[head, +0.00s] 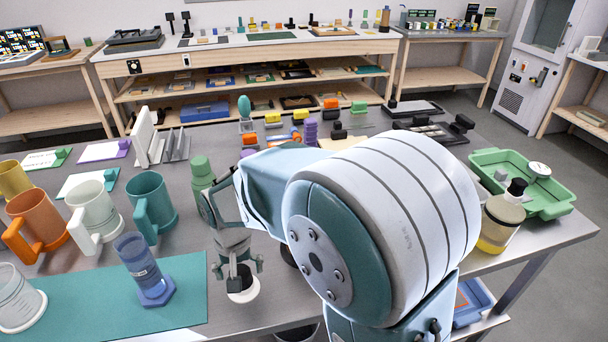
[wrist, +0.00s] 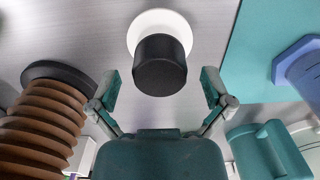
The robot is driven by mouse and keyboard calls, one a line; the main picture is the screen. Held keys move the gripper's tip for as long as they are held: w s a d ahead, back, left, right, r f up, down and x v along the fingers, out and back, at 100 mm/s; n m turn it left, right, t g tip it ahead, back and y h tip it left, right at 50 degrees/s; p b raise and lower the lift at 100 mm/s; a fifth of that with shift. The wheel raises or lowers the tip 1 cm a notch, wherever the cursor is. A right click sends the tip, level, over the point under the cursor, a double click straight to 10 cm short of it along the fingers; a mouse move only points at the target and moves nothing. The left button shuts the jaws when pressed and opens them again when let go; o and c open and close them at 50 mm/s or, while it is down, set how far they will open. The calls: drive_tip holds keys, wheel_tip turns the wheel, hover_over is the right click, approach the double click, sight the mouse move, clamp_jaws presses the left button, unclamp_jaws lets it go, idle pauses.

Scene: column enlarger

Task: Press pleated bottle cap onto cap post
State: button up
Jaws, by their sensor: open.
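A black cylindrical cap (wrist: 162,66) stands over a round white base (wrist: 150,22), which I take for the cap post. In the head view the black cap (head: 240,282) and white base (head: 243,297) show below my gripper (head: 238,268). My gripper, also in the wrist view (wrist: 161,88), is open, one finger on each side of the cap, with visible gaps and no grip. How far down the cap sits on the post cannot be told. A brown pleated bottle (wrist: 40,130) with a black disc-shaped end (wrist: 62,75) is at left in the wrist view.
A blue hexagonal-footed cylinder (head: 142,268) stands on a teal mat (head: 100,305) left of my gripper, near several mugs (head: 152,205). A green bottle (head: 202,172) stands behind. A green tray (head: 505,172) and a pump bottle (head: 500,218) are at right.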

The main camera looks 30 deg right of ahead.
drive_tip(key=shift+r, duration=0.1)
drive_tip(key=shift+r, duration=3.9)
wheel_tip(320, 180, up, 12)
drive_tip(key=s+d+f+n+t, duration=0.1)
drive_tip(key=s+d+f+t, duration=0.1)
drive_tip(key=s, duration=0.5)
drive_tip(key=s+d+f+n+t, duration=0.1)
drive_tip(key=s+d+f+t, duration=0.2)
drive_tip(key=s+d, duration=0.3)
drive_tip(key=shift+s+f+t, duration=0.3)
drive_tip(key=shift+s+f, duration=0.1)
drive_tip(key=shift+s, duration=0.85)
